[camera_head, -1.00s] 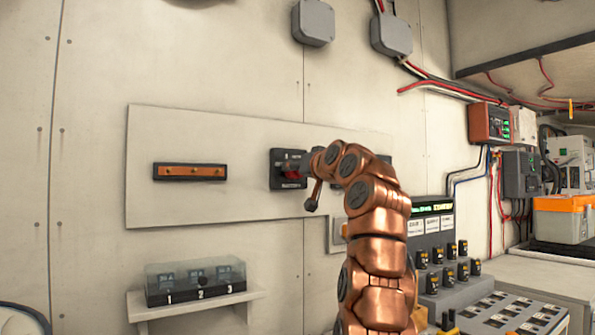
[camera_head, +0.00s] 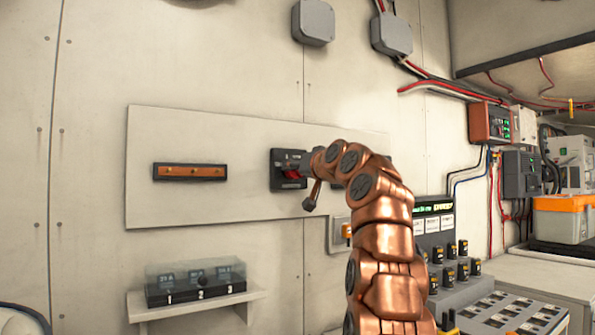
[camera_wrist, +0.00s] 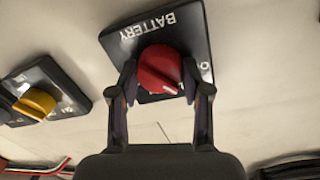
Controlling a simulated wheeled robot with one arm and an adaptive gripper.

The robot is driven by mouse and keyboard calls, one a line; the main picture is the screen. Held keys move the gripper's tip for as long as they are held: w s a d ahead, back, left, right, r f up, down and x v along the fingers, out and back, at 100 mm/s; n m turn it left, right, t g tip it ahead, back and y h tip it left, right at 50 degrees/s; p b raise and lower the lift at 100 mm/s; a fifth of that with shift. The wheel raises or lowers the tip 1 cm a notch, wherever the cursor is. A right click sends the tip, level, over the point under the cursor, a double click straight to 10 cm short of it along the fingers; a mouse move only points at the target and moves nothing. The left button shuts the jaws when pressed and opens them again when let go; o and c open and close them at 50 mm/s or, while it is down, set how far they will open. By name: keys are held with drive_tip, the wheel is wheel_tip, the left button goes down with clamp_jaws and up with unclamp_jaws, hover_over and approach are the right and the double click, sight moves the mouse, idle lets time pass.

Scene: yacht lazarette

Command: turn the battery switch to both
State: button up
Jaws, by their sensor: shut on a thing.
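The battery switch (camera_head: 283,184) is a black plate with a red knob, mounted on the pale wall panel. In the wrist view its plate (camera_wrist: 192,38) reads "BATTERY" upside down, and the red knob (camera_wrist: 160,68) has a white pointer mark toward its lower right. My gripper (camera_wrist: 160,88) is shut on the red knob, one finger at each side. In the head view my copper arm reaches the switch from the right and covers part of it. Some of the position lettering is hidden by the knob and fingers.
A second switch with a yellow knob (camera_wrist: 36,104) is left of the battery switch in the wrist view. An orange bus bar (camera_head: 190,172) is on the same panel. A clear-covered box (camera_head: 195,282) sits on a shelf below. A console (camera_head: 500,312) stands at the lower right.

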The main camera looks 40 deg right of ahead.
drive_tip(key=shift+m+p, duration=0.4)
drive_tip(key=shift+m, duration=0.2)
idle(0.4)
drive_tip(key=shift+r, duration=0.1)
drive_tip(key=m+p, duration=0.1)
drive_tip(key=p, duration=0.1)
drive_tip(key=m+p, duration=0.1)
drive_tip(key=m, duration=0.1)
drive_tip(key=shift+a+r+p, duration=0.1)
drive_tip(key=shift+r+p, duration=0.2)
drive_tip(key=shift+p, duration=0.05)
drive_tip(key=m+p, duration=0.3)
drive_tip(key=p, duration=0.1)
drive_tip(key=shift+y, duration=0.4)
drive_tip(key=m+p, duration=0.3)
drive_tip(key=p, duration=0.1)
drive_tip(key=shift+f+p, duration=0.1)
drive_tip(key=shift+p, duration=0.25)
drive_tip(key=shift+f+m+p, duration=0.15)
drive_tip(key=shift+m+p, duration=0.35)
drive_tip(key=shift+m, duration=0.1)
drive_tip(key=shift+d, duration=0.2)
